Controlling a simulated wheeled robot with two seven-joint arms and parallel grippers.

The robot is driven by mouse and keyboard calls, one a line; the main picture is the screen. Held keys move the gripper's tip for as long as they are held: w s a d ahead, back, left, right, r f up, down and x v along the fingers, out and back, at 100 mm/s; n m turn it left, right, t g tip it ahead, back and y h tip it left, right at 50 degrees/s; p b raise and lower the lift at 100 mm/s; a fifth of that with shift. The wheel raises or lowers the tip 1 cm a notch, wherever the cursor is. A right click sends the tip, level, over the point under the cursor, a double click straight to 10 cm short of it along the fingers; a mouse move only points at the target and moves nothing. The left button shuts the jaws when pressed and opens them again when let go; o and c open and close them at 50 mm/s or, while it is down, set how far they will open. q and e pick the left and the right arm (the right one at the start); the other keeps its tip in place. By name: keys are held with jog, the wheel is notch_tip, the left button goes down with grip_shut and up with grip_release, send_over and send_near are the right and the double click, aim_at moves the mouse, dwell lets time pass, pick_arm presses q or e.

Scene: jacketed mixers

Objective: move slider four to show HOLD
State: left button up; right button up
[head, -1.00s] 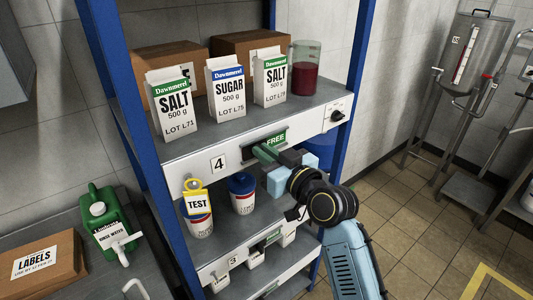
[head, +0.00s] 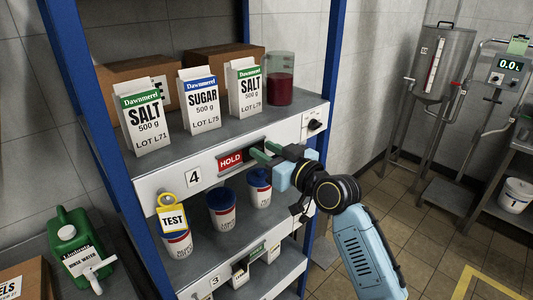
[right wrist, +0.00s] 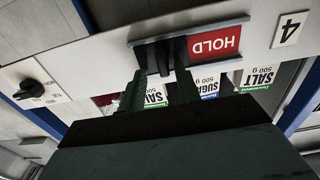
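Slider four is set in the white front edge of the upper shelf, right of the label 4 (head: 194,177). Its window shows a red HOLD panel (head: 230,160), also seen upside down in the right wrist view (right wrist: 216,43). Its black knob (right wrist: 158,57) is to the right of the word in the head view. My right gripper (head: 264,152) is at the slider, with its two green fingers apart. In the right wrist view the fingertips (right wrist: 159,76) are on either side of the knob, with small gaps visible. My left gripper is not in view.
Cartons of salt and sugar (head: 199,100) and a beaker of red liquid (head: 280,78) stand on the shelf above. A black rotary knob (head: 315,125) is right of the slider.

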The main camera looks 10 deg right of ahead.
jog(key=shift+s, duration=0.1)
jog(key=b+v, duration=0.2)
jog(key=v, duration=1.1)
jog(key=shift+d, duration=0.1)
jog(key=w+d+f+m+g+h+b, duration=0.1)
jog(key=w+d+f+m+h, duration=0.1)
jog(key=f, duration=0.9)
jog(key=w+d+f+m+g+h+b, duration=0.1)
jog(key=d+f+m+h, duration=0.1)
jog(key=f, duration=1)
jog(key=s+d+f+m+g+h+b, duration=0.15)
jog(key=s+f, duration=0.25)
jog(key=f, duration=0.8)
jog(key=s+d+f+n+g+h+b, duration=0.1)
jog(key=s+f+g+h, duration=0.15)
jog(key=f, duration=0.95)
jog(key=s+f+g+b, duration=0.2)
jog(key=s+f+g, duration=0.3)
jog(key=s+f, duration=1.4)
jog(key=s+f+g, duration=0.2)
jog(key=s+f, duration=0.2)
jog(key=s, duration=0.6)
jog(key=s+a+f+n+g+b, duration=0.1)
jog(key=s+f, duration=0.3)
jog(key=s, duration=0.7)
jog(key=shift+a+f+g+h, duration=0.15)
jog(key=shift+f+g+h, duration=0.25)
